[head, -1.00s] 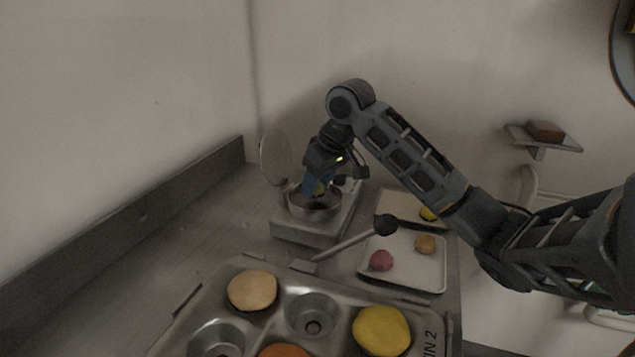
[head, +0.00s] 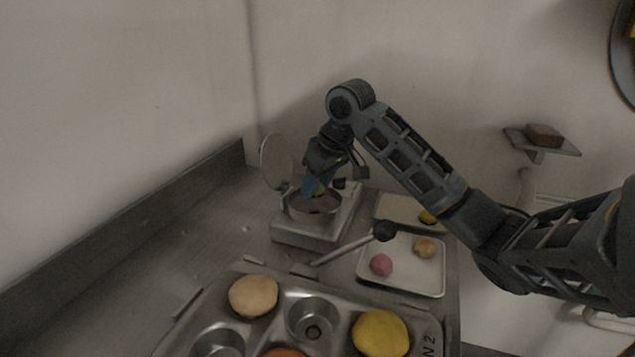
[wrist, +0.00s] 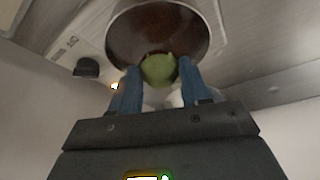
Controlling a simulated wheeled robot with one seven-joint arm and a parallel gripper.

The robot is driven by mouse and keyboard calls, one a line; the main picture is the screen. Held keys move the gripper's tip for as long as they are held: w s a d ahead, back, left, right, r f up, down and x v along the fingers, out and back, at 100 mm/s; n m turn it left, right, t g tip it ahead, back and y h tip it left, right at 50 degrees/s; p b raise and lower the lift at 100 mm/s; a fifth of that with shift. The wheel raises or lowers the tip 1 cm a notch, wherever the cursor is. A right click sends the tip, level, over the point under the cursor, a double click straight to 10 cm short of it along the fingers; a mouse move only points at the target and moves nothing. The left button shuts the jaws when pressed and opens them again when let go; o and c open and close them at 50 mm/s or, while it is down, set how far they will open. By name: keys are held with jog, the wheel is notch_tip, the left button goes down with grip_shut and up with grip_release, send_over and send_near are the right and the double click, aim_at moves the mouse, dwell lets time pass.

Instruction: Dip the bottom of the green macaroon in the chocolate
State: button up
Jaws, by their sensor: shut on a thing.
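The green macaroon (wrist: 158,69) is held between the two blue fingers of my gripper (wrist: 160,72). In the head view the macaroon (head: 320,189) shows as a small green patch between the fingers of my gripper (head: 317,184), at the pot's mouth. The metal pot (head: 297,207) stands on a square heater. In the wrist view dark brown chocolate (wrist: 165,32) fills the pot's inside, and the macaroon overlaps its near rim. The macaroon's underside is hidden, so I cannot tell whether it touches the chocolate.
A round lid (head: 276,161) stands raised behind the pot. A lever with a black knob (head: 385,231) lies in front. A white tray (head: 405,284) holds a pink and a tan macaroon. A muffin tin (head: 290,290) holds large rounds. The counter at left is clear.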

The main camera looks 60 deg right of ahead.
notch_tip(320, 180, up, 6)
jog(key=p, duration=0.5)
dwell(0.5)
dwell(0.5)
